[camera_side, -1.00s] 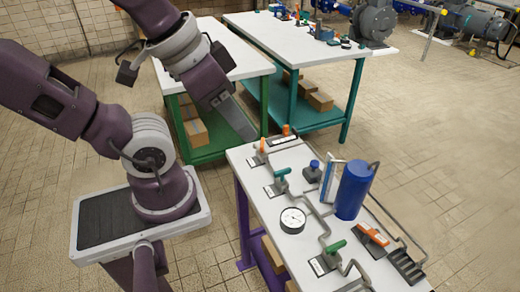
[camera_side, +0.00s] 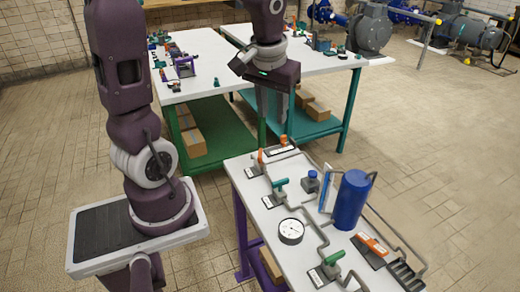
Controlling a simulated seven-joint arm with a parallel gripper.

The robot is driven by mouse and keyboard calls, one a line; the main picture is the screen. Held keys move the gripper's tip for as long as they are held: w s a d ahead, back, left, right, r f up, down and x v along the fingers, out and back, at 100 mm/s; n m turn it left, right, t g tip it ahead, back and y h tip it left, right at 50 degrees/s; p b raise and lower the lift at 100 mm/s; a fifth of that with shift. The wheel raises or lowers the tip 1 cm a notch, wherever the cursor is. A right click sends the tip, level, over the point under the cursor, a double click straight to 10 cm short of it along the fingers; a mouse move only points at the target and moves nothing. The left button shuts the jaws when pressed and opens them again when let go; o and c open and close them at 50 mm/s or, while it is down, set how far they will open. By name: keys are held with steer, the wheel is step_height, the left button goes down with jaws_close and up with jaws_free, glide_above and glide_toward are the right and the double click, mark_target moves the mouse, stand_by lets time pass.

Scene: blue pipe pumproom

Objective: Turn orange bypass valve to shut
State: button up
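Two small upright orange handles stand at the far end of the pipe-board table: one at the left (camera_side: 261,157) and one at the back (camera_side: 284,140). A larger orange handle (camera_side: 372,243) lies along a dark base at the right. I cannot tell from the labels which is the bypass valve. My gripper (camera_side: 271,132) points down above the far end of the table, close to the two small orange handles in the picture. I see no contact with a handle.
The table (camera_side: 240,174) also carries green-handled valves (camera_side: 280,184) and (camera_side: 334,256), a round gauge (camera_side: 291,231), a blue tank (camera_side: 350,200), a blue-capped block (camera_side: 311,181) and grey pipes. Two other white-topped tables (camera_side: 210,62) stand behind.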

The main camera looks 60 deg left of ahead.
mark_target(260, 153)
steer(key=a+f+n, duration=0.1)
steer(key=a+f, duration=0.3)
steer(key=w+a+f+n+g+h, duration=0.1)
steer(key=a+f+n, duration=0.1)
steer(key=a+f, duration=0.2)
steer(key=w+a+f+n, duration=0.1)
steer(key=a+f+n, duration=0.1)
steer(key=a+f, duration=0.2)
steer(key=shift+w+f+g+h, duration=0.25)
steer(key=shift+f+g+h, duration=0.15)
steer(key=shift+f, duration=0.3)
step_height(260, 153, down, 8)
steer(key=shift+r, duration=0.25)
steer(key=shift+a, duration=0.1)
steer(key=shift+c, duration=0.4)
jaws_close()
